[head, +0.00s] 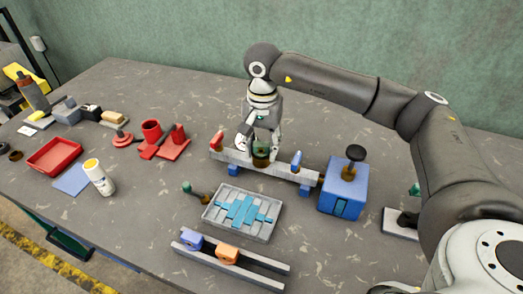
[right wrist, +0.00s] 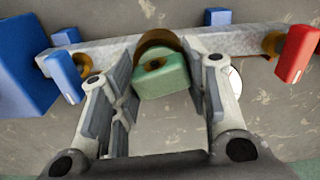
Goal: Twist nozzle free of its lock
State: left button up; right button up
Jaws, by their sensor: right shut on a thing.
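The nozzle, a green block with a dark hole in its face, shows in the right wrist view (right wrist: 162,72), with a brown-brass collar (right wrist: 155,40) behind it. It sits at the middle of a grey bar (head: 232,159) on blue feet. My right gripper (head: 262,142) reaches down over the bar from above. In the head view the fingers partly hide the nozzle (head: 261,157). Whether it has turned in its lock cannot be told. My left gripper is not in view.
A red tab (head: 216,141) and a blue tab (head: 296,161) stand near the bar's ends. A blue box with a black knob (head: 343,190) is close on the right. A grey tray (head: 212,220) with light-blue inserts lies in front. Red fixtures (head: 151,131) stand left.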

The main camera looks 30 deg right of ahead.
jog(key=shift+a+f, duration=0.1)
jog(key=shift+a, duration=0.15)
jog(key=shift+n+b, duration=0.4)
jog(key=shift+n, duration=0.3)
jog(key=shift+s+a+n+b, duration=0.1)
jog(key=shift+n+b, duration=0.25)
jog(key=shift+n, duration=0.45)
jog(key=shift+c, duration=0.3)
jog(key=shift+n+b, duration=0.6)
jog(key=shift+n, duration=1.1)
jog(key=o, duration=1.4)
jog(key=shift+w, duration=0.25)
jog(key=shift+c, duration=0.2)
